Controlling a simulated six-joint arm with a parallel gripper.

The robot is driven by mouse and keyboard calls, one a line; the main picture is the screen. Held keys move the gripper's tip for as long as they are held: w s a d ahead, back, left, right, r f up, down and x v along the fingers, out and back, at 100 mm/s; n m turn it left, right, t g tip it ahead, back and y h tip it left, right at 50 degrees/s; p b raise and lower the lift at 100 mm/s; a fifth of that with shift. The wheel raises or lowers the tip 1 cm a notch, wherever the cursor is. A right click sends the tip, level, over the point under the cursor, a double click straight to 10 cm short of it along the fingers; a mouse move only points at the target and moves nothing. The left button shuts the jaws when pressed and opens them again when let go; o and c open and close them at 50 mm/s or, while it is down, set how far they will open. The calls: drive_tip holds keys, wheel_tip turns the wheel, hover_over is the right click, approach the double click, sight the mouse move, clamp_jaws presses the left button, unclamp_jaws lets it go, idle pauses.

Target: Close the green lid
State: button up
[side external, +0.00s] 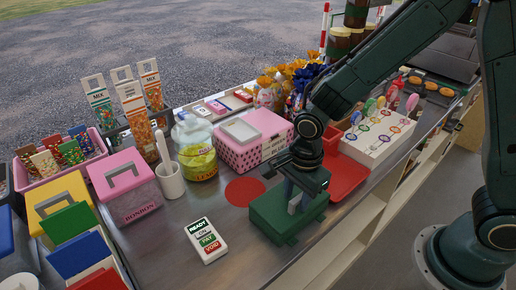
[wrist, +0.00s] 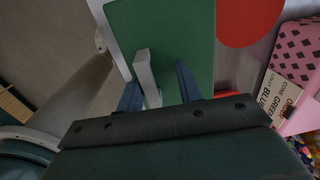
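A dark green box (side external: 262,212) stands near the front edge of the counter, under my gripper. Its flat green top (wrist: 180,30) fills the upper middle of the wrist view, and a pale upright handle (wrist: 147,75) rises from it. My gripper (side external: 298,203) points down at this top. Its two blue fingers (wrist: 160,90) are apart, with the handle between them. The handle is close to the left finger, with a gap to the right one. The gripper body hides part of the box, and I cannot tell how far its lid stands open.
A red disc (side external: 245,191) lies flat left of the box. A white button pad (side external: 205,240) lies to the left. Coloured boxes, including a green-topped one (side external: 70,222), fill the far left.

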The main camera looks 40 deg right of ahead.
drive_tip(key=shift+s+f+g, duration=0.3)
drive_tip(key=shift+s+f, duration=0.1)
drive_tip(key=shift+s, duration=0.35)
wheel_tip(320, 180, up, 12)
drive_tip(key=shift+w+f, duration=0.15)
drive_tip(key=shift+f, duration=0.1)
drive_tip(key=shift+d+r, duration=0.1)
drive_tip(key=shift+d, duration=0.05)
drive_tip(key=s+d+r+n+t, duration=0.5)
drive_tip(key=s+d+r+n, duration=0.5)
drive_tip(key=n, duration=0.8)
drive_tip(key=s+d, duration=0.2)
drive_tip(key=s, duration=0.1)
drive_tip(key=shift+s+r+t, duration=0.25)
drive_tip(key=shift+s+t, duration=0.05)
